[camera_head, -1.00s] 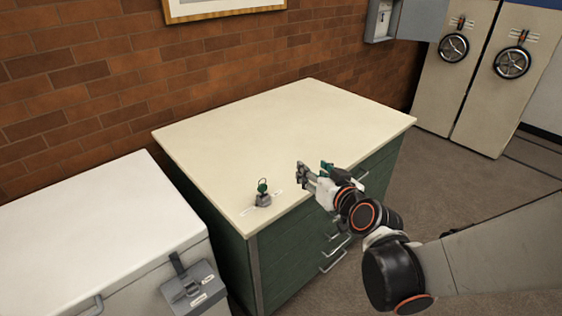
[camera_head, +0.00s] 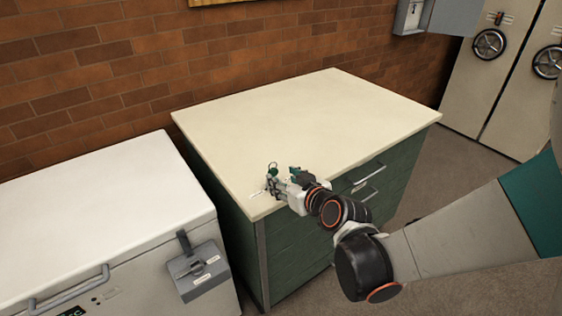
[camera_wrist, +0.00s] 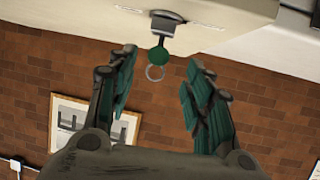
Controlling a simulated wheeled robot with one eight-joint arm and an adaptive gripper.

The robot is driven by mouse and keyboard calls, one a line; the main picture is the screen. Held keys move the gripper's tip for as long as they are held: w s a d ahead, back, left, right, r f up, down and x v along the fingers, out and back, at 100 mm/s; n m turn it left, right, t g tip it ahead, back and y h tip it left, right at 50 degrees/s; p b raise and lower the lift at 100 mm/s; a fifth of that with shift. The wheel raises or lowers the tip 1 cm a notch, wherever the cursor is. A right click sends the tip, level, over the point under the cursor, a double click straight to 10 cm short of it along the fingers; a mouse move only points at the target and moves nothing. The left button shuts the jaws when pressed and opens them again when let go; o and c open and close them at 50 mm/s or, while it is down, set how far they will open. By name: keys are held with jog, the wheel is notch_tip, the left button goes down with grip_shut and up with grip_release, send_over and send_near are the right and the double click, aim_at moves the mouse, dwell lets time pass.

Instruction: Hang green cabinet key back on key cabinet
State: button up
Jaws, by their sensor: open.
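The green key (camera_head: 272,168) stands upright in a small grey holder at the front left of the cream worktop. In the wrist view its round green tag (camera_wrist: 159,54) and metal ring (camera_wrist: 155,73) stick out from the grey holder (camera_wrist: 166,24). My gripper (camera_wrist: 160,60) is open, with one finger on each side of the tag and ring; no contact shows. In the head view my gripper (camera_head: 281,180) is right at the key and partly hides the holder. A grey wall cabinet (camera_head: 410,16), probably the key cabinet, is at the top right, cut off by the picture edge.
The worktop (camera_head: 310,115) is otherwise clear, on a green drawer cabinet (camera_head: 287,253). A white chest (camera_head: 100,190) with a grey latch box (camera_head: 198,270) stands at the left. Tall beige cabinets (camera_head: 490,80) with wheel handles stand at the back right. A brick wall is behind.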

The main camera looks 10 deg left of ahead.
aim_at(274, 173)
jog(key=shift+b+x, duration=0.55)
jog(key=shift+x, duration=2.5)
jog(key=shift+d, duration=0.1)
jog(key=c, duration=1)
jog(key=shift+r, duration=0.1)
jog(key=shift+r+p, duration=1.75)
jog(key=shift+r, duration=0.7)
jog(key=shift+d, duration=0.1)
jog(key=f+p+v, duration=0.1)
jog(key=v, duration=1)
jog(key=shift+s+p, duration=0.4)
jog(key=shift+s, duration=0.05)
jog(key=shift+d+f, duration=0.15)
